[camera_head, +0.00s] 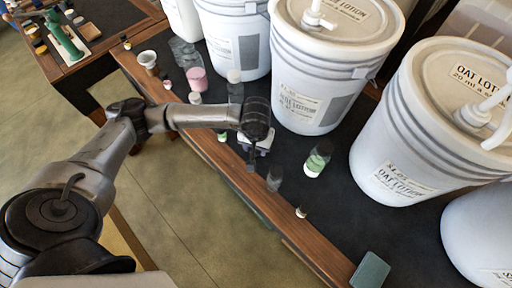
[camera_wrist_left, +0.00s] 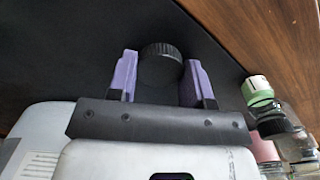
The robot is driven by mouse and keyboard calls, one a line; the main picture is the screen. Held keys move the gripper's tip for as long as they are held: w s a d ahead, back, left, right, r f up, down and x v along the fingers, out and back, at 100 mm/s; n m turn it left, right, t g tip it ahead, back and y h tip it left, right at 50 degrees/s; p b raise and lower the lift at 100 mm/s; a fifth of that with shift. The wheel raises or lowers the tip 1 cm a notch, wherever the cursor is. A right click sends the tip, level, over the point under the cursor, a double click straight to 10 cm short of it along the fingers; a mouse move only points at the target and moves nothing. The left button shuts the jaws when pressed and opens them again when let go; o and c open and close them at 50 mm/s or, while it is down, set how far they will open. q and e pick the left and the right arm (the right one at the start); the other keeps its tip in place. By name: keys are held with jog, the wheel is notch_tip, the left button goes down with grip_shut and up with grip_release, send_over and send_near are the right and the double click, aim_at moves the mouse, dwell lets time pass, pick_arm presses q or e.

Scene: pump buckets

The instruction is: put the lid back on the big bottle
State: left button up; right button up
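In the left wrist view, a round black ribbed lid (camera_wrist_left: 161,66) sits between the two purple fingers of my left gripper (camera_wrist_left: 160,72). It fills the gap from finger to finger, so the gripper looks shut on it. In the head view, my left gripper (camera_head: 252,160) hangs near the table's front edge, and the lid does not show clearly against it. A dark clear bottle (camera_head: 275,178) and a bottle with a green label (camera_head: 316,161) stand just right of it. I cannot tell which is the big bottle. My right gripper is out of view.
Large white lotion buckets (camera_head: 312,105) (camera_head: 387,165) stand along the back. A pink jar (camera_head: 196,79) and several small bottles stand left of the gripper. The mat (camera_head: 330,215) is clear between.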

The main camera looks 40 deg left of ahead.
pick_arm(q)
jog(key=c, duration=0.4)
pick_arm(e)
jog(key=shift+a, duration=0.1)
pick_arm(q)
jog(key=shift+o, duration=0.2)
notch_tip(320, 180, up, 9)
jog(key=shift+p, duration=0.75)
jog(key=shift+r, duration=0.5)
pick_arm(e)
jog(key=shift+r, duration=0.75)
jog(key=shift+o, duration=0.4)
